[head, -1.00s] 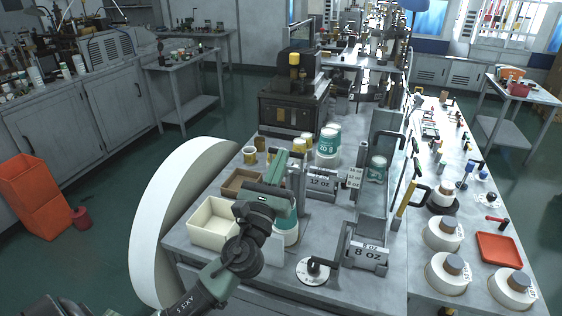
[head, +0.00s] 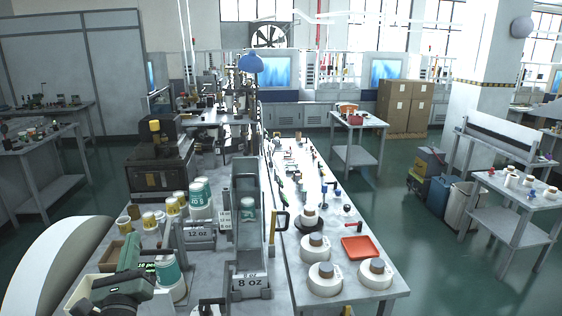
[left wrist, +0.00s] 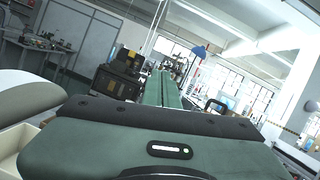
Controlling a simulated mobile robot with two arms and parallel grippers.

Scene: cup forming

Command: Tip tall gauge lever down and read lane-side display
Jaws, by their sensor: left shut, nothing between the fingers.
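Two grey gauges stand on the near bench: one labelled 12 oz (head: 198,236) and one labelled 8 oz (head: 250,283). A tall grey channel with a teal cup inside (head: 248,205) rises behind the 8 oz label. A yellow upright handle (head: 281,222) stands to its right; I cannot tell which part is the tall gauge lever. No gauge readout is legible. My left gripper (head: 132,254) is left of the gauges, apart from them. Its fingers are together and empty in the left wrist view (left wrist: 162,88). My right gripper is not in view.
A teal cup (head: 170,278) stands close to my left gripper. White-and-teal cups (head: 200,197) stand behind the 12 oz gauge. White rolls (head: 325,279) and a red tray (head: 361,247) occupy the right bench. A large white drum (head: 50,265) is at left.

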